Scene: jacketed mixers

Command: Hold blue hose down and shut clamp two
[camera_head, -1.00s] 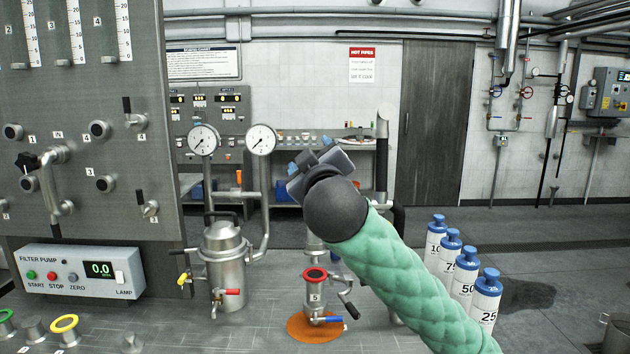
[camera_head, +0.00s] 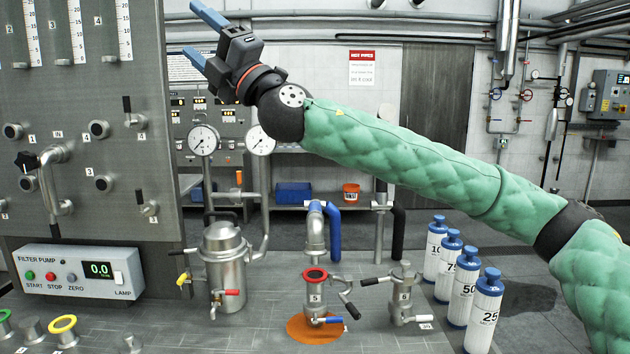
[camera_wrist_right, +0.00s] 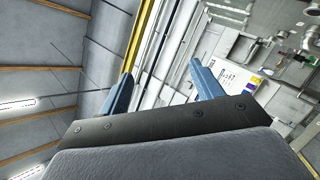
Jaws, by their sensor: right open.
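My right gripper (camera_head: 201,37) is raised high at the upper left of the head view, open and empty, with its blue fingers pointing up and left. Its two fingers also show apart in the right wrist view (camera_wrist_right: 160,88), with nothing between them. The blue hose (camera_head: 334,228) hangs from a bent steel pipe behind fitting 5 (camera_head: 315,294), well below the gripper. An open-looking clamp (camera_head: 347,296) with a dark handle is beside fitting 5. Another clamp handle (camera_head: 375,281) is at fitting 6 (camera_head: 401,295). I cannot read which clamp is number two. My left gripper is not in view.
A steel vessel (camera_head: 224,268) with two gauges behind it stands left of fitting 5. Several blue-capped bottles (camera_head: 465,285) stand in a row at the right. A tall valve panel (camera_head: 85,190) fills the left. The counter's front middle is clear.

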